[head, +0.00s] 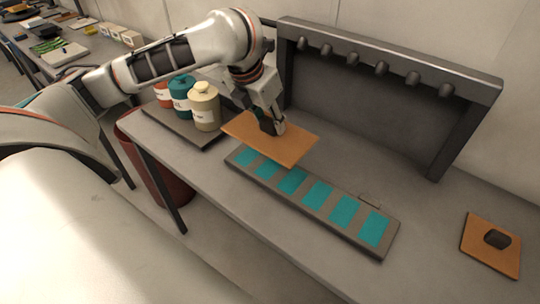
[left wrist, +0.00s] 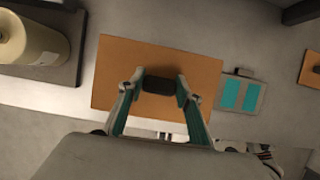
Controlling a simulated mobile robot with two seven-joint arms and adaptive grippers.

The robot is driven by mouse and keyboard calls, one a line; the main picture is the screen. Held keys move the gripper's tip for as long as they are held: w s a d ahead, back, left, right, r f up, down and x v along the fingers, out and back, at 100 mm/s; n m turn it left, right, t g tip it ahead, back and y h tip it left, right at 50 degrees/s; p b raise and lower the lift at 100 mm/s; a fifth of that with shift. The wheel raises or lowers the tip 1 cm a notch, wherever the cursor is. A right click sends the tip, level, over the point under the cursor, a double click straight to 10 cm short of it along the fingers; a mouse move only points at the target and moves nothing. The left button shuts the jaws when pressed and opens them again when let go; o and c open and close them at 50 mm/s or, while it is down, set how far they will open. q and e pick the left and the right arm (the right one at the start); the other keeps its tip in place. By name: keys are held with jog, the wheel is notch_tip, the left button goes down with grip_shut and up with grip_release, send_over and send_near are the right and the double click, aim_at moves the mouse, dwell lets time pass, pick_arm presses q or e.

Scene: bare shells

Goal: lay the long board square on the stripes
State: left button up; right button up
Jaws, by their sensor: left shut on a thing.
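The long board (head: 295,143) is a flat orange-brown plate with a black knob (left wrist: 158,85) on top. My left gripper (head: 272,126) is shut on that knob, with one finger on each side in the left wrist view (left wrist: 161,84). The board appears held above the far-left part of a grey strip (head: 324,219) with several teal stripes (head: 317,193). Its long edges run about parallel to the strip. In the left wrist view it hides most of the strip; two stripes (left wrist: 240,95) show at its right. My right gripper is out of view.
A smaller orange board (head: 480,245) with a black knob lies at the table's right. Several lidded jars (head: 205,107) stand on a dark tray (head: 196,136) left of the board. A dark rack with several pegs (head: 382,68) stands behind.

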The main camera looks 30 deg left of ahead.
pick_arm(q)
notch_tip(320, 180, down, 9)
jog(key=shift+f, duration=0.1)
notch_tip(320, 180, down, 3)
jog(key=shift+f, duration=0.15)
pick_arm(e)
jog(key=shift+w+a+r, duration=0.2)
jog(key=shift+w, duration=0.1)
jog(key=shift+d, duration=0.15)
pick_arm(q)
jog(key=o, duration=1.1)
jog(key=shift+o, duration=0.2)
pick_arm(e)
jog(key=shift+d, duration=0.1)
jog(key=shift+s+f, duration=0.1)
